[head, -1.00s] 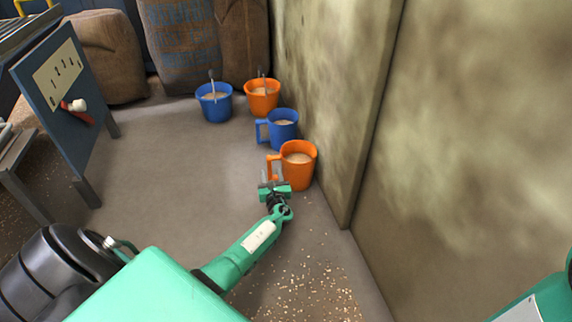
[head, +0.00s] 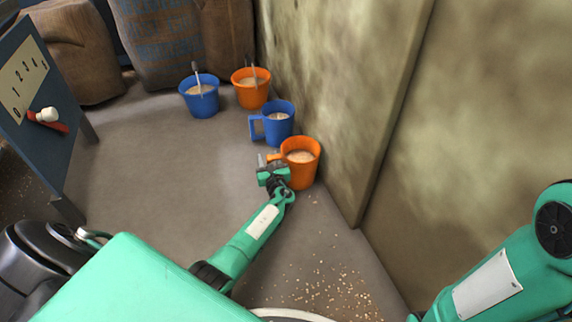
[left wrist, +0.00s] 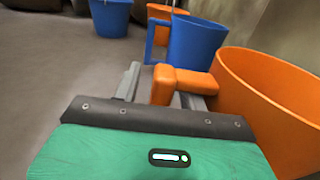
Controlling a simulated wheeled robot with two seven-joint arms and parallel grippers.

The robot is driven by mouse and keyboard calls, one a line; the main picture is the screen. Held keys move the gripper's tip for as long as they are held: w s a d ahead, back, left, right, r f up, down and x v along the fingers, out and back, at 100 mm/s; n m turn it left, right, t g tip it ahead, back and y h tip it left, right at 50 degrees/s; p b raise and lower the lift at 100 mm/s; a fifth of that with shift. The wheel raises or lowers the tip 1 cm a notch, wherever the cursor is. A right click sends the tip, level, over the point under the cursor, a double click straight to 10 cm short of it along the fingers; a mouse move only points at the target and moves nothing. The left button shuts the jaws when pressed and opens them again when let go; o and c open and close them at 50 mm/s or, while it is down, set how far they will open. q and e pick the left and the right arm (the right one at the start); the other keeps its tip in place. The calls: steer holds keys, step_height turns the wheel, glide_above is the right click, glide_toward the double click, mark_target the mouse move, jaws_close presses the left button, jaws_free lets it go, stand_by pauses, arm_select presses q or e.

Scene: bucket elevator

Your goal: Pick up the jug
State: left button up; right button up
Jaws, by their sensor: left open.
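An orange jug (head: 303,168) with pale contents stands upright on the floor by the wall. Its handle (left wrist: 178,82) points left, toward my left gripper (head: 270,165). The left gripper is open at the handle. In the left wrist view the handle lies between the open fingers, with the jug's orange body (left wrist: 275,105) to the right. I cannot tell whether the fingers touch the handle. A blue jug (head: 278,128) stands just behind, and it also shows in the left wrist view (left wrist: 198,42). My right arm shows at lower right, but its gripper is out of view.
A blue bucket (head: 200,97) and an orange bucket (head: 251,92), each with a tool in it, stand farther back. Sacks (head: 165,40) line the rear. A mottled wall (head: 345,90) rises close on the right. A numbered lever panel (head: 40,100) stands left. Spilled grain (head: 325,285) lies in front.

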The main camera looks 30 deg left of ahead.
arm_select(q)
jaws_close()
stand_by(1.3)
steer(key=shift+r, duration=0.15)
